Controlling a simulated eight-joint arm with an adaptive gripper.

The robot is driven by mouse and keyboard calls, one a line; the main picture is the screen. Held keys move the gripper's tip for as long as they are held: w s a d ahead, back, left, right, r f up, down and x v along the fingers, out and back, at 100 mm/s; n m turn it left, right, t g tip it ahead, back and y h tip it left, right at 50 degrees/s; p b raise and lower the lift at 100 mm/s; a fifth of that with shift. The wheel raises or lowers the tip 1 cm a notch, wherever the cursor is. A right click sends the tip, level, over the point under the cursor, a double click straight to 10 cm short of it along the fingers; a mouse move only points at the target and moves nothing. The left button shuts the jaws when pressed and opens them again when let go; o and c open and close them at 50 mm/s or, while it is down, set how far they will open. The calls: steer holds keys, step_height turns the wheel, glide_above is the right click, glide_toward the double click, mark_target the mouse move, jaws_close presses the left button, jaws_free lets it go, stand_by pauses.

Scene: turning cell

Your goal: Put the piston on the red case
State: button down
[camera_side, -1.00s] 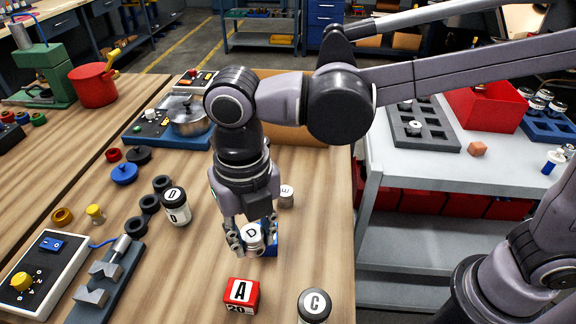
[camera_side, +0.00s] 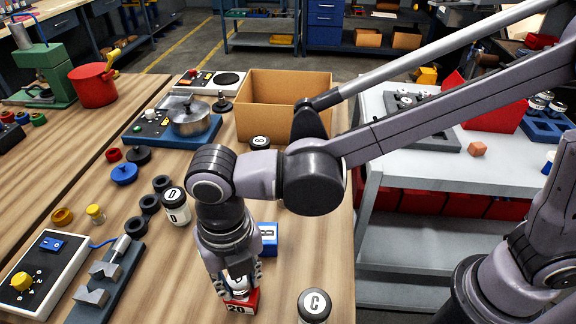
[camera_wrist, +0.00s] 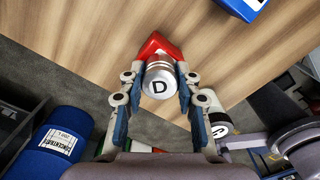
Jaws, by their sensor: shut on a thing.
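The piston is a silver cylinder with a D on its end (camera_side: 238,284). My gripper (camera_side: 237,290) is shut on it, with a finger on each side, and points down over the red case (camera_side: 240,307). In the wrist view the piston (camera_wrist: 159,78) sits between my fingertips (camera_wrist: 158,88). The red case (camera_wrist: 155,44) shows just beyond it, partly covered by it. The case's top is mostly hidden by my gripper in the side view. I cannot tell whether the piston touches the case.
A blue case (camera_side: 268,240) stands just behind my gripper. A black-capped C jar (camera_side: 314,306) stands to the right near the table's edge, and a D jar (camera_side: 175,207) to the left. A fixture with grey blocks (camera_side: 105,280) lies at left. An open cardboard box (camera_side: 262,122) is at the back.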

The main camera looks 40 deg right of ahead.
steer(key=shift+f, duration=0.15)
steer(key=c, duration=1)
jaws_free()
steer(key=shift+o, duration=0.2)
step_height(320, 180, up, 12)
steer(key=w+d+m+t+y, duration=0.1)
steer(key=w+d+m+t, duration=0.3)
steer(key=d+m, duration=1.3)
steer(key=s+d+f+m+t, duration=0.1)
steer(key=d+f+m, duration=0.2)
steer(key=d+m, duration=0.5)
steer(key=s+d+f+m+t+h, duration=0.1)
steer(key=d+f+m, duration=0.3)
steer(key=d+m, duration=0.5)
steer(key=shift+s+d+t, duration=0.2)
steer(key=shift+d+t, duration=0.4)
steer(key=shift+d, duration=0.3)
